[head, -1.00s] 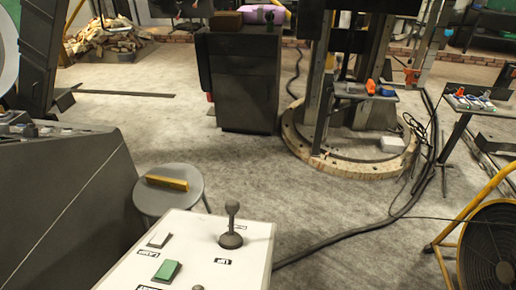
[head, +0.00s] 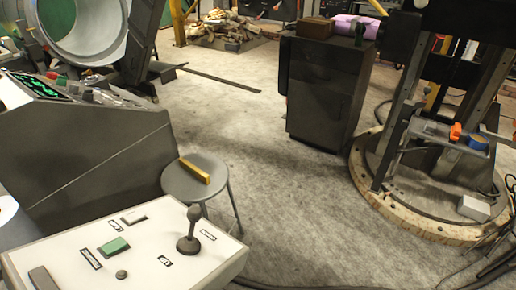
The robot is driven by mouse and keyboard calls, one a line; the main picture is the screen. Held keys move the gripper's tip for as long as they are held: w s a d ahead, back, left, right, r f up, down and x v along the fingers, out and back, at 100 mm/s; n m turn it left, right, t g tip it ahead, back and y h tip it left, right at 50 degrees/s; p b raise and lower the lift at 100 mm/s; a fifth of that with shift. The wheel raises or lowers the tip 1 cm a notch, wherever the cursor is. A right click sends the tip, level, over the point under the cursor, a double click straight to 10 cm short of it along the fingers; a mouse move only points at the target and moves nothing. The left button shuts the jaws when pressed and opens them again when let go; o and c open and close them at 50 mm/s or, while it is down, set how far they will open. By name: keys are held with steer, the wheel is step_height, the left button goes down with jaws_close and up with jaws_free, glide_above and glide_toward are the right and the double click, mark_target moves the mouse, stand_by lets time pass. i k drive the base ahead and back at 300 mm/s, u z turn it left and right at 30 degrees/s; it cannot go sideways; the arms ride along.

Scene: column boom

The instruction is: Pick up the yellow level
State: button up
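The yellow level (head: 195,171) is a short yellow bar lying flat on the round grey seat of a stool (head: 180,188). The stool stands on the floor between the dark console and the white control panel, left of the picture's middle. Nothing covers the level. My gripper is not in the head view, so I cannot see whether it is open or shut.
A white panel with a joystick (head: 120,255) fills the near left. A dark sloped console (head: 85,150) stands left of the stool. A dark cabinet (head: 325,95) and a column on a round base (head: 425,222) stand right. The middle floor is clear.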

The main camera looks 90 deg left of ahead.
mark_target(192, 170)
steer(key=u, duration=2.2)
steer(key=i, duration=3.25)
steer(key=u, duration=1.95)
steer(key=i, duration=0.6)
steer(key=u, duration=2.3)
